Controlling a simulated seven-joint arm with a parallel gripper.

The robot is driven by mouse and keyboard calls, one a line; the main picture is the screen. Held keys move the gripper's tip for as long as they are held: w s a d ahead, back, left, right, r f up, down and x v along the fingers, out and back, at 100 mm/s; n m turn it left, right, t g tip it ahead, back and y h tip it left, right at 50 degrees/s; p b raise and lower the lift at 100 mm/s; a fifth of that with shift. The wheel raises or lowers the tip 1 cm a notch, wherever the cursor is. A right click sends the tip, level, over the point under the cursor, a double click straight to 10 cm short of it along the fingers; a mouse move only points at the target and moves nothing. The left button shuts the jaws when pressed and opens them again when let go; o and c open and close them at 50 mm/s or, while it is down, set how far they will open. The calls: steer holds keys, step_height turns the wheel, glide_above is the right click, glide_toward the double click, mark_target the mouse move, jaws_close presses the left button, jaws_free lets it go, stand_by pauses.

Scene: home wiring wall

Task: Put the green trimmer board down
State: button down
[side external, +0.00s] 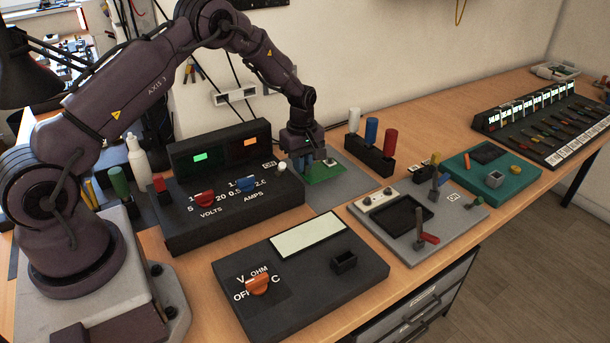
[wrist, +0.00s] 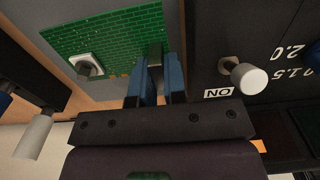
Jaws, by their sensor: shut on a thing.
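The green trimmer board (side external: 325,172) is at or just above a grey mat (side external: 350,191) behind the middle of the bench; I cannot tell if it touches the mat. My gripper (side external: 303,163) points down at the board's left side. In the wrist view the board (wrist: 120,38) fills the upper left, with a white square trimmer (wrist: 86,65) on it. There my gripper's blue fingers (wrist: 157,75) are shut on the board at its right edge, around a small grey part. The board's underside is hidden.
A black volts and amps supply (side external: 225,205) stands close to the left of the board. A holder with white, blue and red handles (side external: 370,155) stands close on the right. A meter (side external: 300,270) and a grey panel (side external: 420,222) lie in front.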

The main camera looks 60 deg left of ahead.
steer(key=shift+f, duration=2)
steer(key=shift+f, duration=0.1)
steer(key=c, duration=1.4)
jaws_free()
steer(key=shift+c, duration=0.2)
